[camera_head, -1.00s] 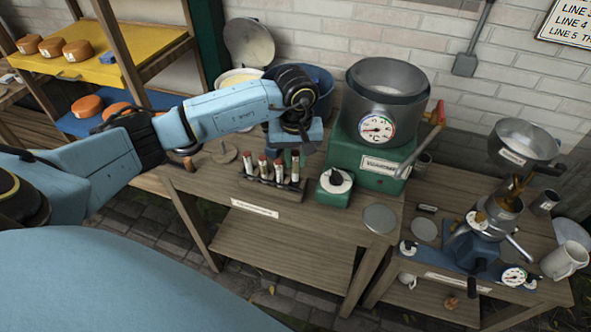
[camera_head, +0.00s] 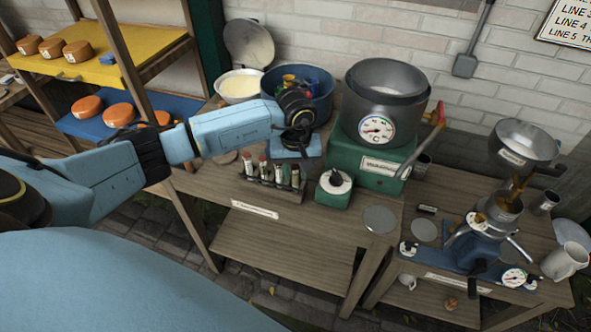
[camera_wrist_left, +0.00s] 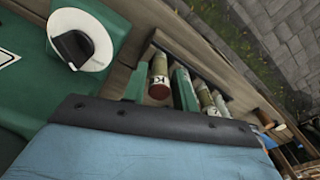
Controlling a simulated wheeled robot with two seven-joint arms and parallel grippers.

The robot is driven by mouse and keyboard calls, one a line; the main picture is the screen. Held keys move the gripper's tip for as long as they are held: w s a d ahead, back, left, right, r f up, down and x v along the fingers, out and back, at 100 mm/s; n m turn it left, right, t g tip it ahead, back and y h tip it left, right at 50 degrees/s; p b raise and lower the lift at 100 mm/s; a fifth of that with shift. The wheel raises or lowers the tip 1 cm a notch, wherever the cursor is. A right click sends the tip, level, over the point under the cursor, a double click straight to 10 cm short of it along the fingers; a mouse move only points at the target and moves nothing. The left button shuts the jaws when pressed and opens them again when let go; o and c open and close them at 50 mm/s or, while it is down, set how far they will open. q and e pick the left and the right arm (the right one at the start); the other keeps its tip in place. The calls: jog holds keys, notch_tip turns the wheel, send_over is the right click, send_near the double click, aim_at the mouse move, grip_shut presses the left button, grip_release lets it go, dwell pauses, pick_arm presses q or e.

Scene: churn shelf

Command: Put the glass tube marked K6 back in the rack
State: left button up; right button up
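The rack (camera_head: 268,188) stands on the middle table with several capped tubes in it. A tube with a red-brown end and a K label (camera_wrist_left: 159,72) shows in the wrist view; its digit is unclear. It appears to be the rack's right-end tube (camera_head: 295,177), standing upright. My left gripper (camera_wrist_left: 161,88) has its two green fingers on either side of this tube, with a gap visible on one side, so it looks open. In the head view the gripper's palm (camera_head: 296,146) is just behind and above the rack. My right gripper is not in view.
A green box with a white dial (camera_head: 334,187) stands close right of the rack. Behind it are a metal pot (camera_head: 386,100) on a green base and a blue tub (camera_head: 318,90). The table in front of the rack is clear.

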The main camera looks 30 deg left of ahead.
pick_arm(q)
jog(key=shift+r, duration=0.15)
notch_tip(320, 180, up, 12)
jog(key=shift+s+d+b, duration=0.15)
jog(key=shift+s+b, duration=0.1)
jog(key=shift+b, duration=0.1)
